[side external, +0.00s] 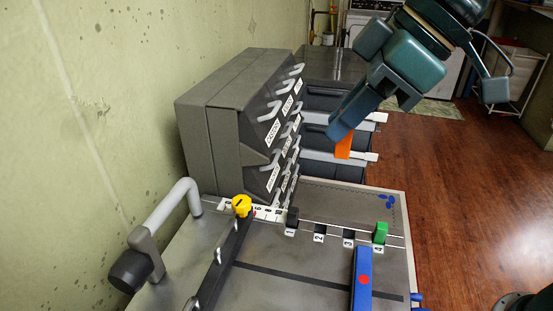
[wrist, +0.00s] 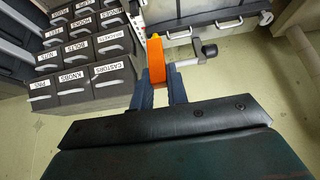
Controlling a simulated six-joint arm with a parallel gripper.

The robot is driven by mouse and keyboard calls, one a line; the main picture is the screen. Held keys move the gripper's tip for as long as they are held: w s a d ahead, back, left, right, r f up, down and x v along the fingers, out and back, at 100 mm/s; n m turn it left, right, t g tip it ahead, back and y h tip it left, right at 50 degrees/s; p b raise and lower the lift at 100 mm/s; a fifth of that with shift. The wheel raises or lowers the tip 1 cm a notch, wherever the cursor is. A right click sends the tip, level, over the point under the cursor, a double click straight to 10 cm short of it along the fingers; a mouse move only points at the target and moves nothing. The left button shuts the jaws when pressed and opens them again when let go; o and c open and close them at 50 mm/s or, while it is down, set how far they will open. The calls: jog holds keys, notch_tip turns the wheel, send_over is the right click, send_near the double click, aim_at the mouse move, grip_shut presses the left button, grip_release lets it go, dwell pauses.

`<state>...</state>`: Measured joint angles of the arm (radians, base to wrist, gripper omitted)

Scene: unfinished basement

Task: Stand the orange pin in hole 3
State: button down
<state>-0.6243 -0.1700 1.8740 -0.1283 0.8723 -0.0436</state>
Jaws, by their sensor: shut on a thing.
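My gripper (side external: 343,134) is shut on the orange pin (side external: 343,148) and holds it in the air above the far side of the bench board. In the wrist view the orange pin (wrist: 157,62) juts out from between the two dark blue fingers (wrist: 159,92). Hole 3 (side external: 349,234) is a dark, empty-looking opening above its number label, below the gripper in the side view. Hole 2 (side external: 320,229) also looks empty. A dark pin (side external: 292,214) stands at hole 1 and a green pin (side external: 381,231) stands at hole 4. The orange pin is clear of the board.
A grey bank of labelled drawers (side external: 270,125) stands at the back left against the wall. A yellow knob (side external: 242,204) sits on a dark rail. A blue bar (side external: 362,280) with a red dot lies in front of the holes. A grey crank handle (side external: 160,225) rises at the left.

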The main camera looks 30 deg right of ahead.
jog(key=d+f, duration=0.1)
jog(key=d, duration=0.5)
jog(key=shift+w, duration=0.4)
jog(key=shift+f, duration=0.2)
send_over(337, 231)
jog(key=s+d, duration=0.1)
jog(key=s, duration=0.1)
notch_tip(337, 231, down, 16)
jog(key=shift+w+d+r, duration=0.2)
jog(key=shift+w+r, duration=0.05)
jog(key=shift+f, duration=0.1)
jog(key=shift+f, duration=2.05)
jog(key=c, duration=1.4)
grip_release()
jog(key=shift+f, duration=0.1)
